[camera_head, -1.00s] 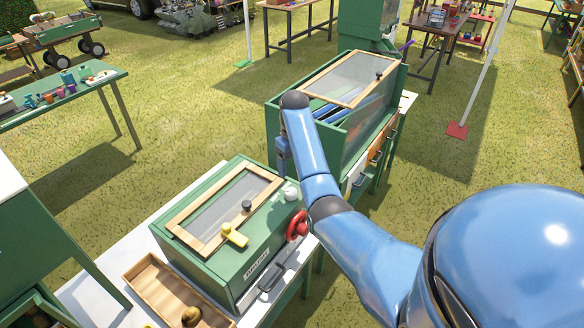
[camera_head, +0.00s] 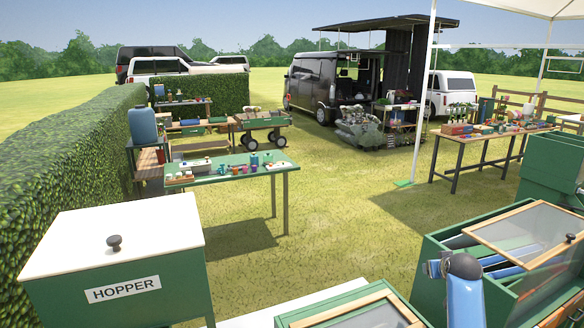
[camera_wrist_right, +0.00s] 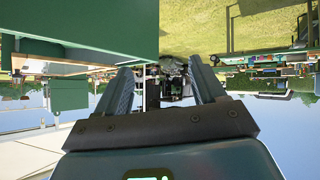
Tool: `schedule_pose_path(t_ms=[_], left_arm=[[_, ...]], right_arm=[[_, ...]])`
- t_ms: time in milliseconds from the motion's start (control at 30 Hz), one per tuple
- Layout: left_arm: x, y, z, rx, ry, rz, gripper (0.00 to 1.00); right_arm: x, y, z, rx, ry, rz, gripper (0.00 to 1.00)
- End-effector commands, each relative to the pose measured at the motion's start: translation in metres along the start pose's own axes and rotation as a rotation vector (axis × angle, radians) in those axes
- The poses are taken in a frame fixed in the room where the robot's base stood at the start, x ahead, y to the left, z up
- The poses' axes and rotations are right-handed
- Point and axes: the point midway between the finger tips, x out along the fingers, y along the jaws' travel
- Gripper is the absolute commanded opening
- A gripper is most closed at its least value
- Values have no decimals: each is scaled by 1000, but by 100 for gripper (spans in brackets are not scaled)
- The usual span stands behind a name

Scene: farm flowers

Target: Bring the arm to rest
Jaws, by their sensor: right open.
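My right arm shows at the lower right of the head view as a blue link with a dark rounded joint. A small grey part at its left side (camera_head: 434,268) looks like part of my right gripper, beside the open-topped green bin. In the right wrist view, my right gripper (camera_wrist_right: 162,75) has its two dark fingers spread apart with nothing held between them. That view is upside down, with sky low and grass at the top. My left gripper is in neither view.
A green HOPPER box (camera_head: 120,265) with a white lid stands at the lower left. A green bin (camera_head: 430,290) with a framed clear lid (camera_head: 528,236) is close to my arm. A framed-lid box (camera_head: 360,312) is at the bottom. Open grass (camera_head: 340,215) lies beyond.

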Motion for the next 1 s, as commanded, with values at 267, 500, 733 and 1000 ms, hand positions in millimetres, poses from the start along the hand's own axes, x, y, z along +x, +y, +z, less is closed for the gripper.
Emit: schedule_pose_path(t_ms=[267, 500, 733, 1000], left_arm=[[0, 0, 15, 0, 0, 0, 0], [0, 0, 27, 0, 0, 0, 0], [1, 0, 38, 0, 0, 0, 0], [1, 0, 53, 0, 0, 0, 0]], right_arm=[[-26, -44, 53, 68, 453, 38, 69], [-85, -82, 123, 108, 709, 16, 69], [-158, -111, 196, 135, 869, -29, 69], [-244, -134, 280, 145, 933, -95, 69]])
